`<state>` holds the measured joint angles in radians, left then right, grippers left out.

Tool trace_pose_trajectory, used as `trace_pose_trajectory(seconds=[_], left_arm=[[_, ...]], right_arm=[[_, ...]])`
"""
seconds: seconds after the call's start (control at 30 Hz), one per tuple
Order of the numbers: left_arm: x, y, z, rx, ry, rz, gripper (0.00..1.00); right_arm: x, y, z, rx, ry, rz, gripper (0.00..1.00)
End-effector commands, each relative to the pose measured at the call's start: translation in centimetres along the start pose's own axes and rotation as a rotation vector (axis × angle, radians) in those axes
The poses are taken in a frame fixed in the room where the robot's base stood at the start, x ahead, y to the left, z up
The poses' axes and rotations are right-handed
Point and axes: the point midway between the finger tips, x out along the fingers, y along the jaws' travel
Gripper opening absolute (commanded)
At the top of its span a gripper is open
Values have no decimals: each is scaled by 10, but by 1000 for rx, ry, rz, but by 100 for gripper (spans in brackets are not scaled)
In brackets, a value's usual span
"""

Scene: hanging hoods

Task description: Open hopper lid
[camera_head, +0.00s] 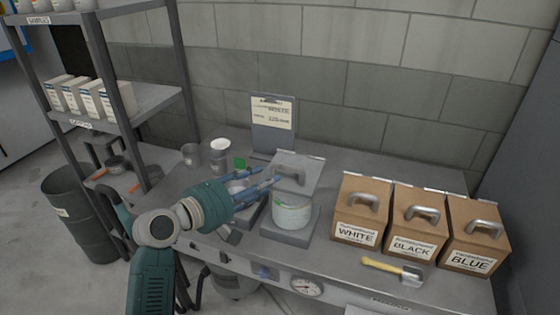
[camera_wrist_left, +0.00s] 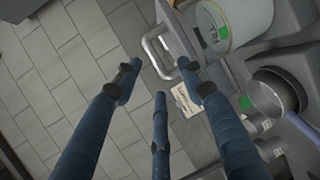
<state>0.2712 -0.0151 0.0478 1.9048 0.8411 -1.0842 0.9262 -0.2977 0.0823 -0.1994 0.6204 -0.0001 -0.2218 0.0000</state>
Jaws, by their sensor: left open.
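The hopper lid (camera_head: 302,178) is a grey plate with a bent metal handle (camera_head: 290,171), above a white tub (camera_head: 292,208) on a grey base. I cannot tell how far the lid is tilted. My left gripper (camera_head: 272,184) is open and empty, with blue fingers pointing right toward the lid, close to its left side. In the left wrist view, the spread fingers (camera_wrist_left: 160,88) stand around and below a metal handle (camera_wrist_left: 150,54), apparently the lid's; contact cannot be judged. My right gripper is out of view.
Boxes labelled WHITE (camera_head: 354,235), BLACK (camera_head: 410,247) and BLUE (camera_head: 470,260) stand right on the workbench. A yellow-handled scoop (camera_head: 392,269) lies before them. Cups (camera_head: 220,156) and a sign stand (camera_head: 273,125) are behind. A shelf rack (camera_head: 120,85) is left.

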Motion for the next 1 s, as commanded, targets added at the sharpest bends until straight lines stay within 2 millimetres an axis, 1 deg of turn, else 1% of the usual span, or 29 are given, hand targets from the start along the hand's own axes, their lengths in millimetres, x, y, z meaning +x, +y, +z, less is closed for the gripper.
trace_pose_trajectory(seconds=[0.03, 0.17, 0.27, 0.4, 0.6, 0.7, 0.83, 1.0], left_arm=[[-1, 7, 2, -2, -6, 11, 41], [8, 12, 4, -7, -11, 16, 41], [24, 13, 4, -7, -12, 16, 41], [52, 13, 5, -7, -12, 15, 41], [86, 12, 4, -5, -9, 13, 41], [97, 12, 4, -4, -9, 14, 41], [104, 11, 4, -3, -7, 14, 41], [105, 11, 4, -2, -7, 14, 41]], right_arm=[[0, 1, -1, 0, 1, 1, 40], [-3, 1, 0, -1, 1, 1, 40], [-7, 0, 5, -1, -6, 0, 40], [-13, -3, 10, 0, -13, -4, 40], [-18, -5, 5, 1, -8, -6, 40], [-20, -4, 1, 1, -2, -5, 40], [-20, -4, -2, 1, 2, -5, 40], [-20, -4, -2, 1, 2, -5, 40]])
